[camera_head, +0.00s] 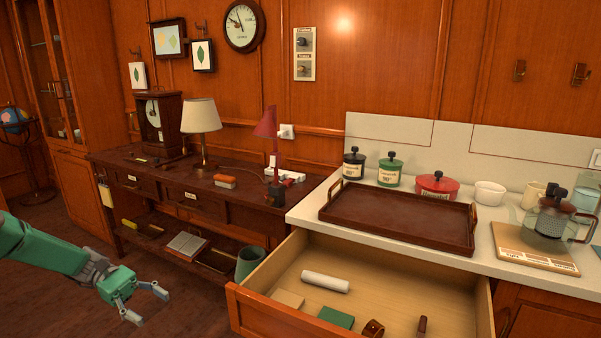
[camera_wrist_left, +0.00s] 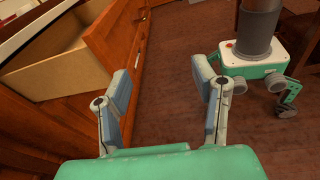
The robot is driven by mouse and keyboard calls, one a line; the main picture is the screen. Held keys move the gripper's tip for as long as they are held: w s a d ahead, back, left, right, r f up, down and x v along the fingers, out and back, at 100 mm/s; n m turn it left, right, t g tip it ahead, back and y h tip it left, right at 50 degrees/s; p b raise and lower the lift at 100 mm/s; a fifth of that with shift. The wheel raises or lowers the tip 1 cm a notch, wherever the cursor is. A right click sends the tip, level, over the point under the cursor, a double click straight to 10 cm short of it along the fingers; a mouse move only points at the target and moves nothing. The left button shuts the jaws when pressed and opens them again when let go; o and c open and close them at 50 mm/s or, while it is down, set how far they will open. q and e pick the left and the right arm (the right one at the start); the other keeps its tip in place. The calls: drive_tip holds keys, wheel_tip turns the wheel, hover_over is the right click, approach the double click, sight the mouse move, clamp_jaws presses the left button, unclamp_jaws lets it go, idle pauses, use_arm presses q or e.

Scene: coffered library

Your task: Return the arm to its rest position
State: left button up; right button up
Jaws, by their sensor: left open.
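My left gripper (camera_head: 146,305) is at the lower left of the head view, at the end of my green arm. It is open and empty, over the dark floor in front of the open drawer. In the left wrist view the two fingers of my left gripper (camera_wrist_left: 162,100) stand wide apart with only floor between them. My right gripper does not show in the head view.
An open drawer (camera_head: 262,312) with several small items juts out below the white counter (camera_head: 300,211). A dark wooden sideboard (camera_head: 235,204) stands along the back wall. A green bin (camera_head: 250,264) stands by the drawer. The floor (camera_head: 60,300) around my arm is clear.

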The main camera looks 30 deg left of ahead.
use_arm(q)
drive_tip(key=w+d+f+m+g+y, duration=0.2)
drive_tip(key=d+f+m+g+y, duration=0.15)
drive_tip(key=d+f, duration=0.45)
drive_tip(key=w+d+f+m+g+y, duration=0.2)
drive_tip(key=d+f+m+y, duration=0.15)
drive_tip(key=d, duration=0.75)
drive_tip(key=s+d+f+m+t+y, duration=0.3)
drive_tip(key=s+d+m+y, duration=0.5)
drive_tip(key=s+d+m, duration=0.3)
drive_tip(key=shift+s+d+f+m+y, duration=0.15)
drive_tip(key=shift+s+f+m+y, duration=0.25)
drive_tip(key=shift+s+m, duration=0.7)
drive_tip(key=shift+w, duration=0.1)
